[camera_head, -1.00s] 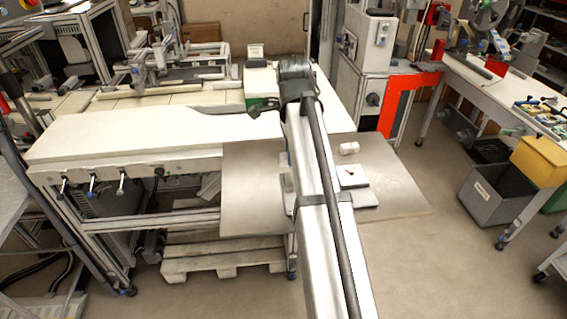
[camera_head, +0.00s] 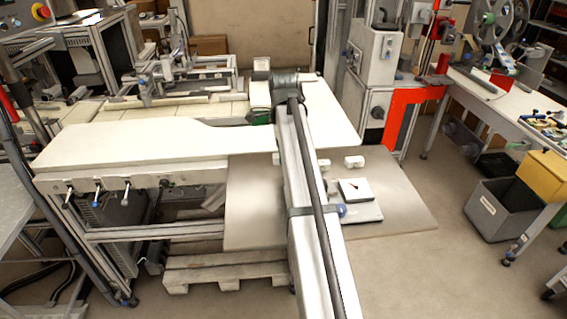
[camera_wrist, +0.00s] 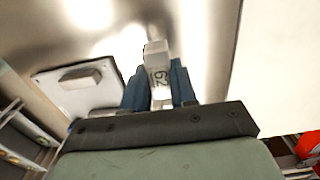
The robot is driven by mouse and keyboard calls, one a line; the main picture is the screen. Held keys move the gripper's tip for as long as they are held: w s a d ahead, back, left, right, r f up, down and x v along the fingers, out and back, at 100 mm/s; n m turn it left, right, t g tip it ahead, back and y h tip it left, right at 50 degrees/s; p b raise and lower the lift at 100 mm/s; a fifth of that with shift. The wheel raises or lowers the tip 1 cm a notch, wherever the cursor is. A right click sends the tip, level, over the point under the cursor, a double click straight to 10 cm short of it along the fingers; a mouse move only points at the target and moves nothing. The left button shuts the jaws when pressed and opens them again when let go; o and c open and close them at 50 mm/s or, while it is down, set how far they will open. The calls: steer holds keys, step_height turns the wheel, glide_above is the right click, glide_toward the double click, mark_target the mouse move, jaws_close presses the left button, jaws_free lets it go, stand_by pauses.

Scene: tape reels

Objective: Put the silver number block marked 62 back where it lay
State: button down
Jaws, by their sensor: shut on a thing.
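In the wrist view my gripper (camera_wrist: 157,82) is shut on the silver number block (camera_wrist: 157,68). In the head view my arm hides the gripper and the held block.
The grey metal sheet (camera_head: 400,205) bears a small white block (camera_head: 354,161) and a pale plate (camera_head: 365,215) with a square white piece (camera_head: 357,190) on it. The wrist view shows a pale plate (camera_wrist: 55,95) left of my gripper. The sheet's right side is clear.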

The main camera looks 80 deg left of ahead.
steer(key=shift+f, duration=1.8)
steer(key=shift+f, duration=0.15)
steer(key=c, duration=0.9)
jaws_free()
step_height(320, 180, up, 12)
steer(key=shift+r, duration=0.15)
